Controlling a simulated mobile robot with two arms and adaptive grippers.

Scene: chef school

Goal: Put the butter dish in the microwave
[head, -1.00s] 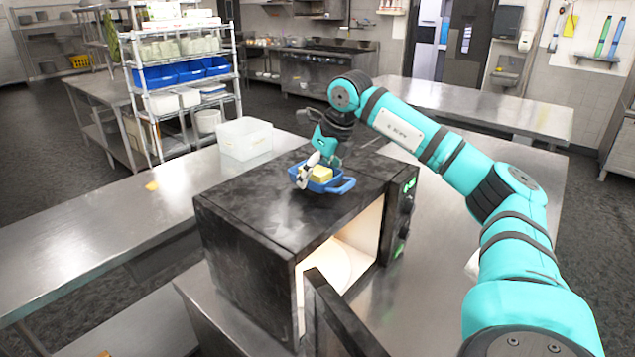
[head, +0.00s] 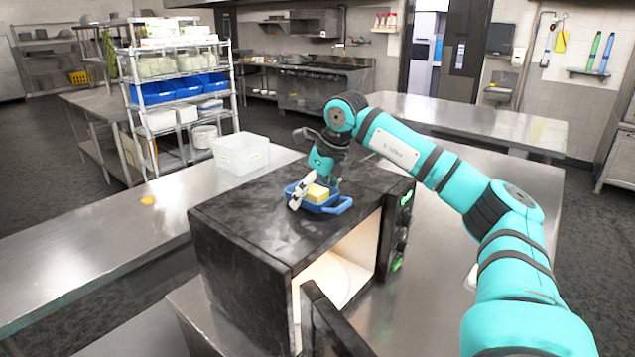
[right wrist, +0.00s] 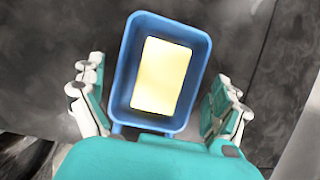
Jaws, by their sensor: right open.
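The blue butter dish (head: 330,208) with a yellow block of butter (head: 318,193) in it sits on top of the black microwave (head: 245,225). In the right wrist view the dish (right wrist: 123,70) lies between the spread fingers, with the butter (right wrist: 162,76) inside. My right gripper (head: 302,188) is open around the dish, with a finger on either side in the wrist view (right wrist: 160,100). A gap shows between each finger and the dish. The microwave door (head: 325,325) is open and the lit inside (head: 340,270) shows a pale round plate. My left gripper is not in view.
A clear plastic container (head: 241,155) stands on the steel counter (head: 110,225) behind the microwave. A wire rack with blue bins (head: 180,90) stands further back. The counter left of the microwave is mostly clear.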

